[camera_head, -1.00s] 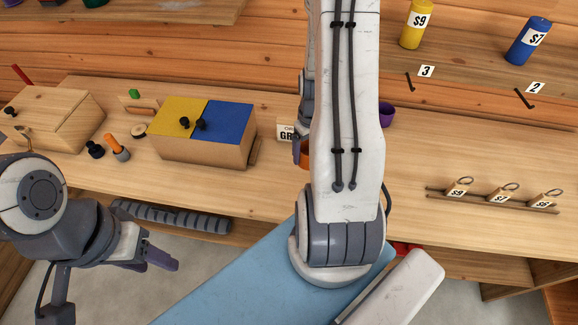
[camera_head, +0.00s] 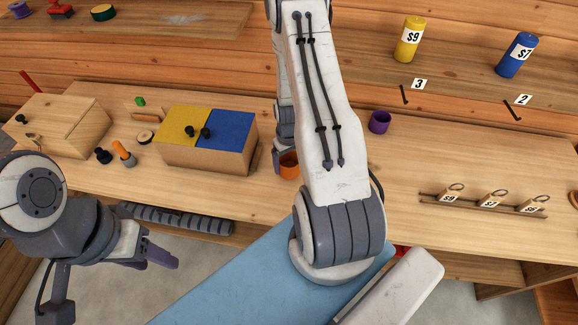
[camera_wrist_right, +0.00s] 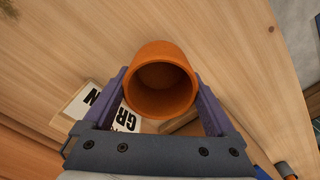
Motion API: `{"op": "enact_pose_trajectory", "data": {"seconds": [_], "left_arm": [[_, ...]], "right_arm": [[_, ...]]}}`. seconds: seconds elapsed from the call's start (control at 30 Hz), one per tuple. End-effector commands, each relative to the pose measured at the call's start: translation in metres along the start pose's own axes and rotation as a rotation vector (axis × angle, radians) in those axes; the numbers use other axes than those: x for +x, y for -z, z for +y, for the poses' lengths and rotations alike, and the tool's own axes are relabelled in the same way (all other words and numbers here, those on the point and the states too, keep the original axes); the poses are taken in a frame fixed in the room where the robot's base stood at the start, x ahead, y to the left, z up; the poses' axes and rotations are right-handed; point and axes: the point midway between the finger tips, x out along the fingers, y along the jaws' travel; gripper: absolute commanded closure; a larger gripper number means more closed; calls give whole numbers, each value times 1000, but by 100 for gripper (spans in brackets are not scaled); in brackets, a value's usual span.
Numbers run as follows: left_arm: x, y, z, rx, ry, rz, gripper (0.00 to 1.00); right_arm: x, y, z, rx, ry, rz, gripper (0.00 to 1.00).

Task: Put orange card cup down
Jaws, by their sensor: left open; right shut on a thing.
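The orange card cup (camera_wrist_right: 161,80) is between the two fingers of my right gripper (camera_wrist_right: 161,95), its open mouth facing the wrist camera. In the head view the orange cup (camera_head: 289,166) shows partly behind my right arm, over the bench just right of the yellow and blue box. My right gripper is shut on it; whether the cup touches the bench I cannot tell. My left gripper (camera_head: 160,256) is open and empty, low at the left in front of the bench edge.
A box with a yellow and blue top (camera_head: 206,140) stands left of the cup. A purple cup (camera_head: 380,122) stands to the right. A key rack (camera_head: 483,204) is further right; bench between is clear.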

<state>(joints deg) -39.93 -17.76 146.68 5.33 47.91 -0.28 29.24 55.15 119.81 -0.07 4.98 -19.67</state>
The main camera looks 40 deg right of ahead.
Motion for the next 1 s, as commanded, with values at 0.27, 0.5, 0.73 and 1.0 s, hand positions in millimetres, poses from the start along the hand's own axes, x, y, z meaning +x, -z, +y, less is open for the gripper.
{"op": "enact_pose_trajectory", "data": {"seconds": [0.27, 0.5, 0.73, 1.0], "left_arm": [[-17, 1, 1, 3, 0, 0, 50], [-17, 1, 1, 3, 0, 0, 50], [-12, 1, 1, 2, 0, 0, 50], [-15, 1, 1, 2, 0, 0, 50]], "right_arm": [[32, -1, 0, 1, 1, -3, 61], [38, -1, 0, 0, 0, -1, 61], [43, -1, 0, 0, 0, -1, 61], [40, -1, 0, 0, 0, -1, 0]]}}
